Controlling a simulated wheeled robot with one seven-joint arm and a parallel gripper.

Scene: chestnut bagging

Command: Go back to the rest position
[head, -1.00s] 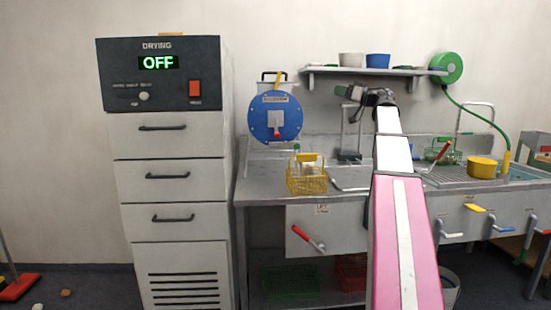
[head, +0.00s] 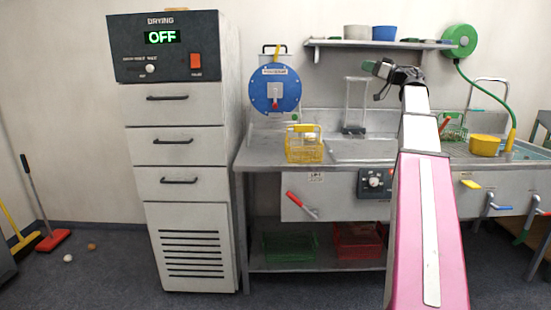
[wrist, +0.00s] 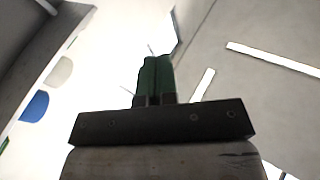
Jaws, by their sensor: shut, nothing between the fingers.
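My gripper (head: 372,66) is raised in front of the wall, below the wall shelf and above the sink bench. Its green fingers point left in the head view. In the wrist view the green fingers (wrist: 155,78) lie side by side, closed together with nothing between them. My pink and white arm rises from the lower right of the head view and hides part of the bench front.
A steel bench (head: 275,157) bears a yellow wire basket (head: 304,150) and a yellow pot (head: 485,145). The drying cabinet (head: 175,215), reading OFF, stands left. A wall shelf (head: 330,42) holds bowls. The floor in front is mostly clear.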

